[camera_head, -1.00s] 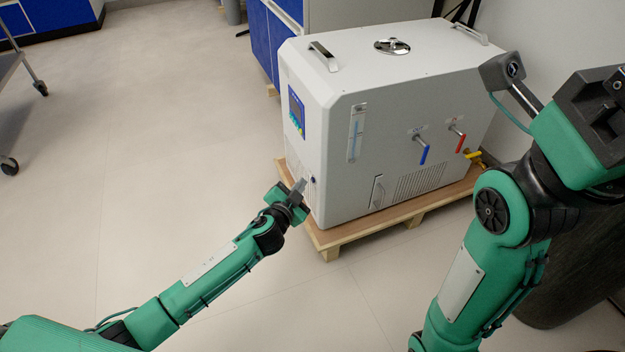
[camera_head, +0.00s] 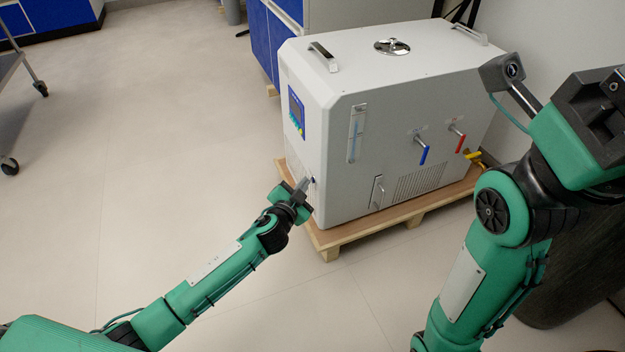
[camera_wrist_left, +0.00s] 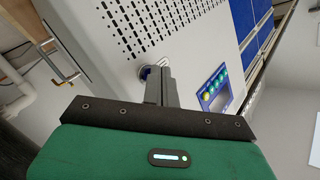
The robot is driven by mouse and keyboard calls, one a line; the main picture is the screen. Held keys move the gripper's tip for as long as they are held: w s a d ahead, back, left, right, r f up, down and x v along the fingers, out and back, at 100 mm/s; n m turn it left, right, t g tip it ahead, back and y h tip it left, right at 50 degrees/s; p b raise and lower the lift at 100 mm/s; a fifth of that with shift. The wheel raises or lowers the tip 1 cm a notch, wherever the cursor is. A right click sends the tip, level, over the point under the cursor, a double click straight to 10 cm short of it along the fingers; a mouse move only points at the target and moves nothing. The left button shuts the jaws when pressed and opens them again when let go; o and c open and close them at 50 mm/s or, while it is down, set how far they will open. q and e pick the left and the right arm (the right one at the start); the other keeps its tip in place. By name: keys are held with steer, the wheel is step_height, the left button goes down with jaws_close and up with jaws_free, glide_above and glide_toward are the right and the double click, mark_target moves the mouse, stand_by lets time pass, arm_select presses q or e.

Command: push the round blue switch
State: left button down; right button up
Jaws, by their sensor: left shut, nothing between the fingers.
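The round blue switch (camera_wrist_left: 146,71) sits in a round metal ring on the machine's face in the left wrist view, partly hidden by my fingers. In the head view it is a tiny dark spot (camera_head: 313,180) low on the machine's front left side. My left gripper (camera_head: 305,183) is shut and empty, with its tips right at the switch. In the left wrist view the closed fingers (camera_wrist_left: 160,82) overlap the switch's right part. I cannot tell whether they touch it. My right gripper is not in view.
The white machine (camera_head: 390,95) stands on a wooden pallet (camera_head: 350,235). A control panel (camera_head: 296,112) is above the switch. A blue lever (camera_head: 424,154) and a red lever (camera_head: 461,142) stick out of the right face.

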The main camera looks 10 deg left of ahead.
arm_select(q)
steer(key=shift+w+d, duration=0.1)
steer(key=shift+d, duration=0.1)
stand_by(0.5)
steer(key=shift+a, duration=0.15)
steer(key=shift+s+a, duration=0.4)
steer(key=shift+s+a+p, duration=0.25)
steer(key=shift+s+a, duration=0.3)
steer(key=shift+a, duration=0.3)
steer(key=shift+s+a+p, duration=0.3)
steer(key=shift+s+a, duration=0.25)
steer(key=shift+a, duration=0.25)
steer(key=shift+s+a+p, duration=0.25)
steer(key=shift+s+a, duration=0.3)
steer(key=shift+a, duration=0.3)
